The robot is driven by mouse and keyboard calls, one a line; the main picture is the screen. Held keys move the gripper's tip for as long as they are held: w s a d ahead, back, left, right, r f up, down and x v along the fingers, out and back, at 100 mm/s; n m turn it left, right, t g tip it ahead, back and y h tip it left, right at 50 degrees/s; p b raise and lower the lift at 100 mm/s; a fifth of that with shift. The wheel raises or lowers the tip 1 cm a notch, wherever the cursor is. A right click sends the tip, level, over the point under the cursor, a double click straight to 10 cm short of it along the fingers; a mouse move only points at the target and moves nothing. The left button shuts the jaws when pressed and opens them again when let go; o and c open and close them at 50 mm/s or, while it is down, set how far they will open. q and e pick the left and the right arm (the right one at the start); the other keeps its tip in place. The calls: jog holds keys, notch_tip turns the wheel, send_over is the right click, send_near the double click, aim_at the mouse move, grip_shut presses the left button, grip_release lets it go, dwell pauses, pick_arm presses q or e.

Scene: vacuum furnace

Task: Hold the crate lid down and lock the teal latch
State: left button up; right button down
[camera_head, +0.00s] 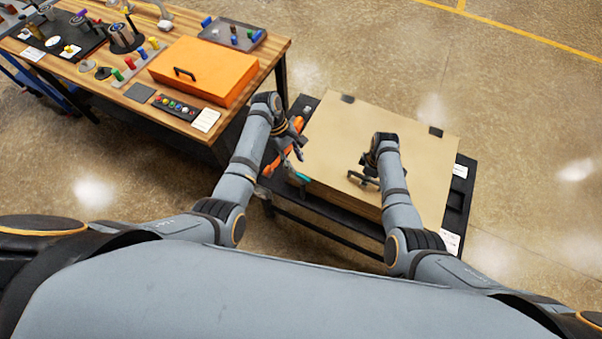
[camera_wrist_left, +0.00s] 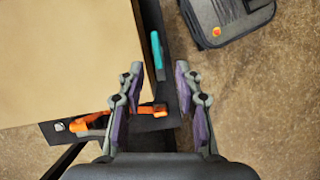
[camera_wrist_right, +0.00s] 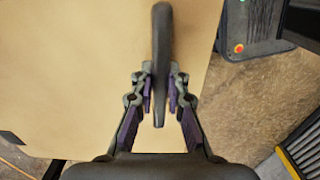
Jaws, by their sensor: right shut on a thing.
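The crate lid (camera_head: 345,135) is a flat tan panel on the crate, lying flat with no clear gap under it. My right gripper (camera_wrist_right: 159,95) is shut on the dark lid handle (camera_wrist_right: 161,45), near the lid's near side; in the head view the arm partly hides it. The teal latch (camera_head: 301,176) is at the crate's near left corner; in the left wrist view the teal bar (camera_wrist_left: 157,55) runs beside the lid edge. My left gripper (camera_wrist_left: 158,78) is open and empty, just outside the crate's side, with its fingers short of the teal bar.
The crate stands on a dark cart (camera_head: 462,190). A wooden bench (camera_head: 110,65) with an orange case (camera_head: 205,70) and small tools stands left. Floor to the right is clear.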

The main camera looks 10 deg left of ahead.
aim_at(301, 176)
pick_arm(q)
jog(key=x, duration=0.7)
jog(key=shift+f, duration=0.15)
jog(key=shift+s, duration=0.1)
grip_shut()
